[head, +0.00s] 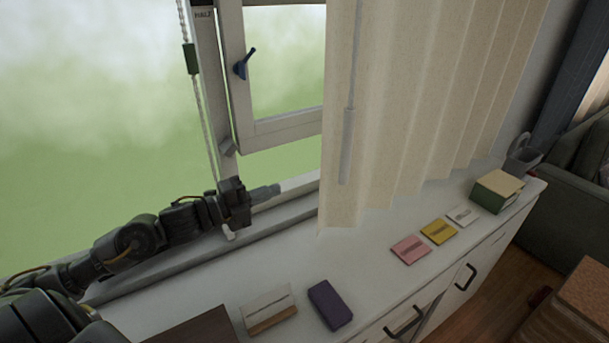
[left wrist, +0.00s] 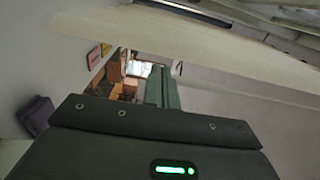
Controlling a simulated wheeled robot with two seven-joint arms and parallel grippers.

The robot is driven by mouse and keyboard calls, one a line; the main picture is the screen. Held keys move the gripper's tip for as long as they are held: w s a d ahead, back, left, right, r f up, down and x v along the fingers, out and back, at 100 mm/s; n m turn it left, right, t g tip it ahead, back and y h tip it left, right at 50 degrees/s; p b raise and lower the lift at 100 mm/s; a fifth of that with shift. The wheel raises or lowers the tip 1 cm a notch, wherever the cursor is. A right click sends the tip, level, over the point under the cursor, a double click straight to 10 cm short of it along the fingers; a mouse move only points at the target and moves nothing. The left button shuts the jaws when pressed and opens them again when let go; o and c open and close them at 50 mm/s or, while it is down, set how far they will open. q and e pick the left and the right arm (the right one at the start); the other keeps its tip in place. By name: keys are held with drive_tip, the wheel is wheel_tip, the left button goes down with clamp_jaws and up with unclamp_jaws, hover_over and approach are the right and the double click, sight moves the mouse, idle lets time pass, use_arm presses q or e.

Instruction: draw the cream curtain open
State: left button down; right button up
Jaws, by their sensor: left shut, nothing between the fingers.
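The cream curtain (head: 415,110) hangs in pleats over the right part of the window, with its left edge near the middle of the head view. A grey wand (head: 347,145) hangs down in front of it near that edge. My left gripper (head: 277,189) is shut and empty, left of the curtain's lower edge and apart from it, above the window sill. In the left wrist view, the gripper fingers (left wrist: 160,90) point ahead, and a cream strip (left wrist: 190,45), likely the curtain, crosses above them. My right gripper is not in view.
Below the window runs a white cabinet top (head: 375,285) with a purple box (head: 330,304), a card on a stand (head: 268,308), pink (head: 410,249) and yellow (head: 438,230) cards, and a green-sided box (head: 497,191). A beaded cord (head: 201,110) and blue window handle (head: 244,63) are at left.

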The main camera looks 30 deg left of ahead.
sight(315, 175)
use_arm(q)
drive_tip(key=p+x, duration=0.2)
drive_tip(key=x, duration=0.2)
drive_tip(key=p+x, duration=0.2)
drive_tip(key=x, duration=0.2)
drive_tip(key=shift+w+d+r, duration=0.1)
drive_tip(key=shift+w+r, duration=0.1)
drive_tip(key=shift+w, duration=0.05)
drive_tip(key=shift+w+d+f, duration=0.1)
drive_tip(key=shift+w+d, duration=0.1)
drive_tip(key=shift+w, duration=0.1)
drive_tip(key=shift+w+f, duration=0.1)
